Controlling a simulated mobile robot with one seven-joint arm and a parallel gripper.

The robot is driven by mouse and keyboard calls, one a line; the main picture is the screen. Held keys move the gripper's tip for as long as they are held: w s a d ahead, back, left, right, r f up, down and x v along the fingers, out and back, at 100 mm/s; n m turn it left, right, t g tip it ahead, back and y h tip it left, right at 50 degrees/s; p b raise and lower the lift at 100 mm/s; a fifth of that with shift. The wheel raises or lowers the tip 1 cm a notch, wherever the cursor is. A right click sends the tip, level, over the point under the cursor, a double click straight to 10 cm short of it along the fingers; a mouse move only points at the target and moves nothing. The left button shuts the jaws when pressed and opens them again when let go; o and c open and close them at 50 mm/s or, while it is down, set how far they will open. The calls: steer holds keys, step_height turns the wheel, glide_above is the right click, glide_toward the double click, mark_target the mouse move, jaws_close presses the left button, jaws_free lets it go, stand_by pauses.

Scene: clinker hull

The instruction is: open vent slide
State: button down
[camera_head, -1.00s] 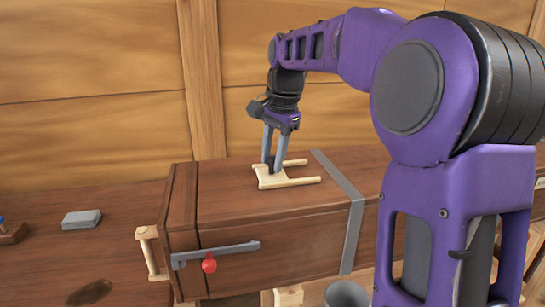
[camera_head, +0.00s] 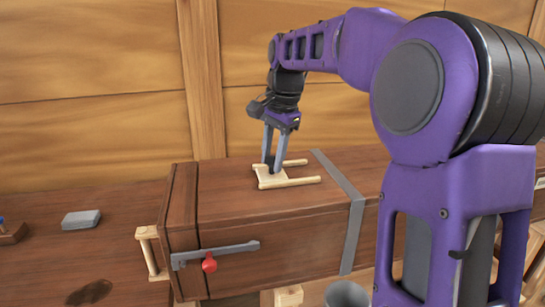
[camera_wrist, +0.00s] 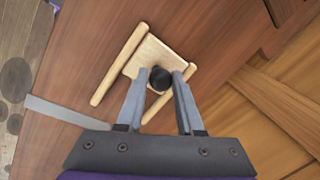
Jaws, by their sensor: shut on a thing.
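The vent slide is a pale wooden plate (camera_head: 268,180) on top of a brown wooden box (camera_head: 235,205), between two pale rails (camera_head: 305,181). In the head view it sits at the left end of the rails; the wrist view shows the plate (camera_wrist: 157,52) and its round dark knob (camera_wrist: 160,78). My gripper (camera_head: 271,167) reaches down from above, its fingers shut on the knob. In the wrist view my gripper (camera_wrist: 160,84) has one finger on each side of the knob. No open hole shows beside the plate.
A grey latch bar (camera_head: 215,254) with a red knob (camera_head: 209,262) is on the box front. A grey strap (camera_head: 352,215) crosses the box right of the rails. A grey block (camera_head: 81,219) lies on the bench at left. A grey cup (camera_head: 347,294) stands at the bottom.

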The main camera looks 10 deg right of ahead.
steer(key=d+p, duration=0.2)
steer(key=d, duration=0.4)
steer(key=c, duration=0.5)
jaws_free()
steer(key=shift+c, duration=0.2)
step_height(320, 180, up, 17)
steer(key=s+d+p, duration=0.1)
steer(key=s+p, duration=0.1)
steer(key=shift+s+d, duration=0.35)
steer(key=shift+s, duration=0.05)
